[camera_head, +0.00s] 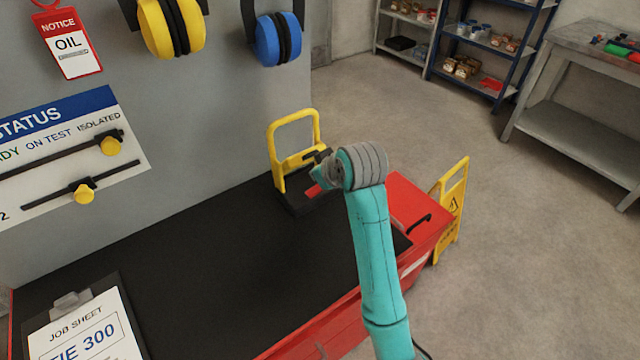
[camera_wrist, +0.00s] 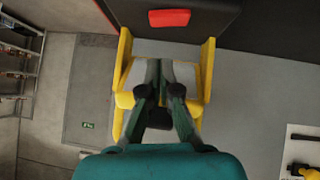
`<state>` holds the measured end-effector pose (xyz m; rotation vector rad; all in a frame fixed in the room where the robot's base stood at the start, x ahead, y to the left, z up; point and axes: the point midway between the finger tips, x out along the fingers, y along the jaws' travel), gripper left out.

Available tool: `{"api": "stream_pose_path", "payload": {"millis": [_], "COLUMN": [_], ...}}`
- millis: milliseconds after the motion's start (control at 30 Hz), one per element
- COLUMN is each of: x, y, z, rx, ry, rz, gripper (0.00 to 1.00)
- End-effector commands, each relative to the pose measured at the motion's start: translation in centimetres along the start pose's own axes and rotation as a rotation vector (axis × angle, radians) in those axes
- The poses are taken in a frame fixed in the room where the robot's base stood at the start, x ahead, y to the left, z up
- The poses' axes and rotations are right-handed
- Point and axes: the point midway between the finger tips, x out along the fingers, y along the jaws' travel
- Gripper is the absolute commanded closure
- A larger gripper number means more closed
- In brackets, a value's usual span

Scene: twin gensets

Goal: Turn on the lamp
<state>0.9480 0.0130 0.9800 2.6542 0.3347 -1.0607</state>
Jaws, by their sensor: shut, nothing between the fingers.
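The lamp looks to be the yellow-framed unit (camera_head: 276,158) on a black base at the far end of the black bench top. Its yellow frame also shows in the wrist view (camera_wrist: 208,68), around a grey area. A red rectangular part (camera_wrist: 169,18) lies on a dark surface beside the frame. It shows partly in the head view (camera_head: 313,190), left of my arm. My gripper (camera_head: 318,160) is at the lamp's right side in the head view. In the wrist view my gripper (camera_wrist: 165,66) is shut and empty, its fingers over the frame. Contact cannot be told.
A clipboard job sheet (camera_head: 80,328) lies at the near left of the black bench top (camera_head: 220,250). The grey wall carries a status board (camera_head: 70,150) with sliders and ear defenders (camera_head: 278,40). A yellow floor sign (camera_head: 452,210) stands beyond the red cabinet (camera_head: 425,215).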

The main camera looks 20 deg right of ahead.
Motion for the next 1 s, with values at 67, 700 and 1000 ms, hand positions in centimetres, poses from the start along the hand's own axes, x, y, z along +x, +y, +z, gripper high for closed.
{"api": "stream_pose_path", "payload": {"millis": [67, 700, 1000], "x": [1.1, 3.0, 3.4], "y": [0.0, 0.0, 0.1], "z": [0.9, 2.9, 3.3], "rx": [0.001, 0.0, 0.046], "ry": [-0.003, 0.0, -0.002], "rz": [-0.001, 0.0, -0.047], "gripper": [1.0, 1.0, 1.0]}}
